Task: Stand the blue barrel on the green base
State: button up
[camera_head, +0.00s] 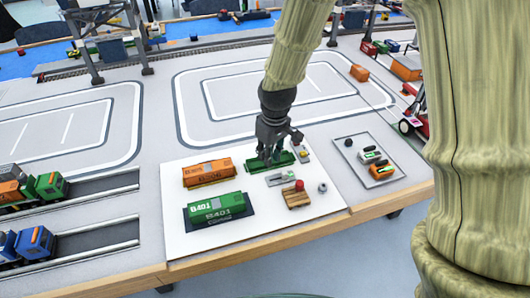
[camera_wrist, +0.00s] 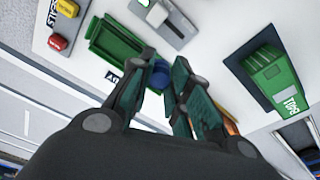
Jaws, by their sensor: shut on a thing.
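The blue barrel (camera_wrist: 161,72) shows in the wrist view between the two fingers of my gripper (camera_wrist: 164,80), which is shut on it. The green base (camera_wrist: 117,43), a tray-like piece with a raised rim, lies just up and left of the barrel there. Whether the barrel touches the base, I cannot tell. In the head view, my gripper (camera_head: 268,155) points down over the green base (camera_head: 283,159) on the white board, and its fingers hide part of the base. The barrel cannot be made out in the head view.
A grey switch plate (camera_head: 280,179), a wooden piece with a red knob (camera_head: 298,196) and a small ring (camera_head: 323,187) lie nearby. A grey tray (camera_head: 366,152) with small parts lies right.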

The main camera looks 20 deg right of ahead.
jog(key=w, duration=0.3)
jog(key=shift+w+a+f, duration=0.15)
jog(key=shift+w+f, duration=0.05)
jog(key=shift+w, duration=0.2)
jog(key=shift+f+p, duration=0.35)
jog(key=shift+f, duration=1.4)
jog(key=o, duration=0.7)
jog(key=shift+f, duration=0.15)
jog(key=shift+o, duration=0.2)
notch_tip(320, 180, up, 12)
jog(key=s, duration=0.1)
jog(key=shift+s+d, duration=0.15)
jog(key=shift+d, duration=0.1)
